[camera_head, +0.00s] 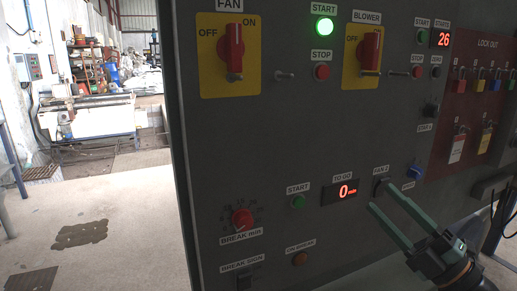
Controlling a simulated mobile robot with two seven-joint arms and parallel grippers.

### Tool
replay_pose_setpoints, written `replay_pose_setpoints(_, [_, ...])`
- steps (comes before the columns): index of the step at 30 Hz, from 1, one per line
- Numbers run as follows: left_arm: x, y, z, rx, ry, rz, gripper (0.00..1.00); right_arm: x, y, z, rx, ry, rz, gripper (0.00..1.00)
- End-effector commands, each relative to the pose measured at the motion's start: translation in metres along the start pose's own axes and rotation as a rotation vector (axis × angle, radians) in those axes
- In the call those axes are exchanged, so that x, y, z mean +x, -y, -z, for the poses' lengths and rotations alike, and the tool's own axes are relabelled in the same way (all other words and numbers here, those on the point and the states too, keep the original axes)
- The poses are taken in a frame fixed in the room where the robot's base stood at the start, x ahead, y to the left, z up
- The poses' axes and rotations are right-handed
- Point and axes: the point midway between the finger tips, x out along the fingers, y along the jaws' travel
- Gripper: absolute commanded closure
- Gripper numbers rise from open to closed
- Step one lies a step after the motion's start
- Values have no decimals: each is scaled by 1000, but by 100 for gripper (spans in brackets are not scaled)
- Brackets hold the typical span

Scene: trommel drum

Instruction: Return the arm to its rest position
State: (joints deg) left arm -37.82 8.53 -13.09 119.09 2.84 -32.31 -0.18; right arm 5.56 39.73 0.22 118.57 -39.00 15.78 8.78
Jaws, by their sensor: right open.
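My right gripper (394,220) is in the lower right, in front of the control panel (290,130). Its two long green fingers are apart and nothing is between them. My left gripper is not in view.
The panel has a red fan switch (235,52), a red blower switch (370,52), a lit green start light (324,26) and a lockout board (480,90) with padlocks. Open floor (100,215) lies at left, with a machine (90,117) behind.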

Motion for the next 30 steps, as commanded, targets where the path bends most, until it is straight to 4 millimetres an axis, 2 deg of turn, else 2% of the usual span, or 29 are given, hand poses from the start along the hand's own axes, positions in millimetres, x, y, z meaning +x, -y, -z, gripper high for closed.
replay_pose_setpoints(1, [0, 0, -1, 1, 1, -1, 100, -16, 37, -8, 152, 106, 15, 49])
replay_pose_setpoints(3, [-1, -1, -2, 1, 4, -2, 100, -42, 84, -18, 338, 261, 42, 49])
replay_pose_setpoints(5, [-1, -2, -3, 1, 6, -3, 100, -65, 123, -20, 475, 384, 74, 49])
replay_pose_setpoints(6, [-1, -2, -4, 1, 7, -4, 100, -82, 149, -19, 563, 464, 100, 49])
replay_pose_setpoints(8, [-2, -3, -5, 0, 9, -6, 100, -108, 186, -13, 684, 581, 142, 49])
replay_pose_setpoints(9, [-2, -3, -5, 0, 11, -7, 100, -126, 209, -5, 761, 656, 174, 49])
replay_pose_setpoints(12, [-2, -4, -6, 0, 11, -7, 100, -173, 264, 21, 941, 837, 262, 49])
replay_pose_setpoints(14, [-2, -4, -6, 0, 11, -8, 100, -200, 292, 43, 1042, 938, 317, 49])
replay_pose_setpoints(18, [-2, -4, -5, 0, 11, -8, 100, -258, 343, 106, 1260, 1149, 454, 49])
replay_pose_setpoints(20, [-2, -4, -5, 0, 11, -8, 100, -280, 359, 137, 1350, 1232, 514, 49])
replay_pose_setpoints(21, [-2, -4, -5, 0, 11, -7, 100, -294, 368, 159, 1409, 1284, 557, 49])
replay_pose_setpoints(22, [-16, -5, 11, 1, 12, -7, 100, -283, 348, 155, 1397, 1278, 548, 49])
replay_pose_setpoints(23, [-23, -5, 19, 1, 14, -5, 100, -277, 337, 152, 1389, 1274, 541, 49])
replay_pose_setpoints(27, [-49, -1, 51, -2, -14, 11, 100, -267, 307, 152, 1381, 1284, 527, 49])
replay_pose_setpoints(30, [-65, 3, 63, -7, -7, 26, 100, -260, 285, 152, 1376, 1292, 517, 49])
